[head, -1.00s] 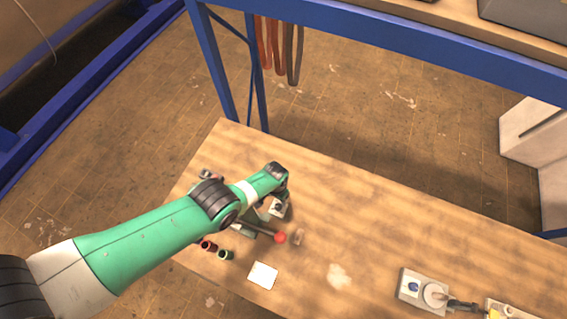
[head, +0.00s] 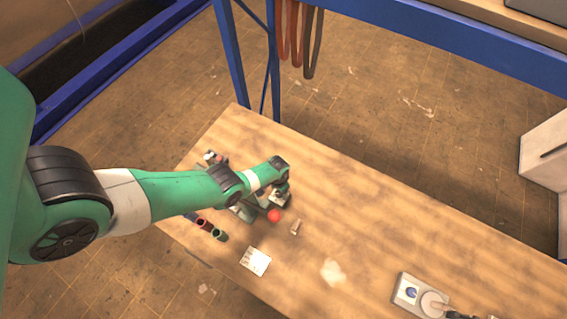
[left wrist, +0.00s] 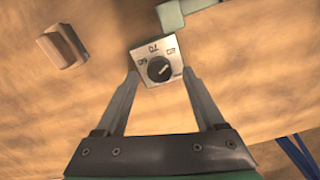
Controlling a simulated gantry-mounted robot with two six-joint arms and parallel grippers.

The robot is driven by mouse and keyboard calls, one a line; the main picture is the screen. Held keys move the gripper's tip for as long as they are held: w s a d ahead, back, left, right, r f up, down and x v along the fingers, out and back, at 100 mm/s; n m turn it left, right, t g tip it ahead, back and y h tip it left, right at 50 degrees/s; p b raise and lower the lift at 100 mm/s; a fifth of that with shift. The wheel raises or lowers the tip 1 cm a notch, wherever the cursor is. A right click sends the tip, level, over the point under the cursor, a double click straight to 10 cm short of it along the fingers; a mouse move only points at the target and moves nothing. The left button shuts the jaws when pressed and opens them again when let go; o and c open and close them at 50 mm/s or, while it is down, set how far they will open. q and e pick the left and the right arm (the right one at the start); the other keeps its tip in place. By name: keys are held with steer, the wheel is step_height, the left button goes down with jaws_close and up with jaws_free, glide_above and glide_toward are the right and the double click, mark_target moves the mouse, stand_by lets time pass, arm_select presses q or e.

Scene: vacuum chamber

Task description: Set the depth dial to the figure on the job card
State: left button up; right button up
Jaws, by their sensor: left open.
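In the left wrist view the depth dial is a black knob (left wrist: 158,69) with a pale pointer line on a light square plate (left wrist: 151,50). The pointer slants to the picture's upper right. Figures run round the plate's edge; they are tilted and too small to read surely. My left gripper (left wrist: 160,74) is open, with one finger on each side of the plate. I cannot tell whether they touch it. In the head view my left gripper (head: 283,194) hides most of the dial. The white job card (head: 256,261) lies flat on the table; its writing is too small to read. My right gripper is not seen.
A red ball knob (head: 274,215) is close by my left gripper. A small block (head: 295,228) lies right of it. Dark red and green cups (head: 219,235) stand left of the card. A grey device (head: 408,293) is at lower right. The table's middle (head: 360,220) is clear.

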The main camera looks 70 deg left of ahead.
arm_select(q)
steer(key=shift+f+b, duration=0.4)
steer(key=shift+f, duration=0.5)
steer(key=shift+r, duration=0.1)
jaws_close()
